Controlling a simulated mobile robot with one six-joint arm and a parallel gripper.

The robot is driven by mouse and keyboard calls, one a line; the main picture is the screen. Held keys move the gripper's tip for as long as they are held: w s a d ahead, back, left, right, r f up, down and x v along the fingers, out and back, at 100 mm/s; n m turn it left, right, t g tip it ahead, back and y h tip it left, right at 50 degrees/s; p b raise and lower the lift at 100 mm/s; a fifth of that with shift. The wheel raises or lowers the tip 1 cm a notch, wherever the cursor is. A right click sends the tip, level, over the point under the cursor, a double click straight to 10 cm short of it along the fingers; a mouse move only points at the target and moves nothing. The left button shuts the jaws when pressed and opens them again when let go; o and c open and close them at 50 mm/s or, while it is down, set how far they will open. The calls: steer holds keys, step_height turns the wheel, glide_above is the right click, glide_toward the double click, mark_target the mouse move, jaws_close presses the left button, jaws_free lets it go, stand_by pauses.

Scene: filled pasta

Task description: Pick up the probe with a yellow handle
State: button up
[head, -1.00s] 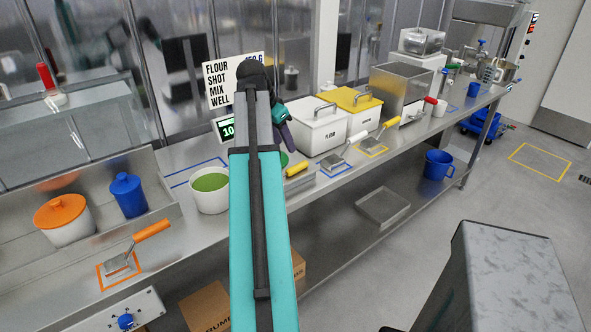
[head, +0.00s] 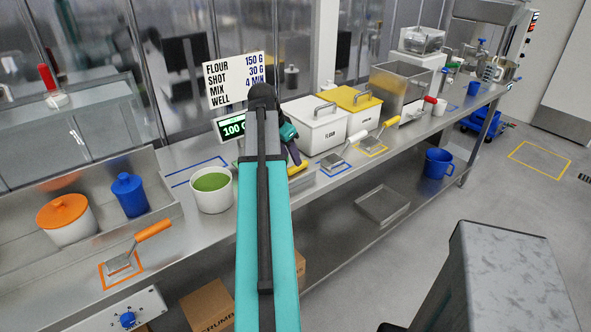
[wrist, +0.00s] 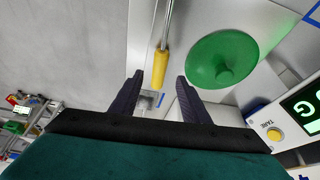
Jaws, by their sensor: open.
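The probe has a yellow handle (wrist: 160,69) and a thin metal shaft, seen in the wrist view at the top centre. In the head view its yellow handle (head: 297,168) shows just right of my arm, at the counter's front. My gripper (wrist: 160,80) is open and empty. In the wrist view its two dark fingers point toward the handle, whose near end appears between and slightly beyond the fingertips. In the head view my gripper (head: 293,152) hangs just above the handle; my arm hides part of this area.
A green round lid (wrist: 222,60) lies right of the probe, near a scale display (wrist: 302,105). White bins (head: 316,128) stand behind. Another yellow-handled tool (head: 388,123) lies farther right. A white pot with green contents (head: 211,188) stands left of my arm.

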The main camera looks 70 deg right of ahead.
mark_target(294, 166)
steer(key=shift+p+x, duration=0.95)
steer(key=shift+x, duration=1.65)
steer(key=shift+s, duration=0.15)
jaws_close()
steer(key=shift+r, duration=0.2)
steer(key=shift+r+b, duration=0.7)
steer(key=shift+r, duration=0.85)
steer(key=a+r+b, duration=0.1)
steer(key=a+b, duration=0.2)
steer(key=a, duration=1.3)
steer(key=shift+w+r, duration=0.3)
steer(key=shift+w, duration=0.1)
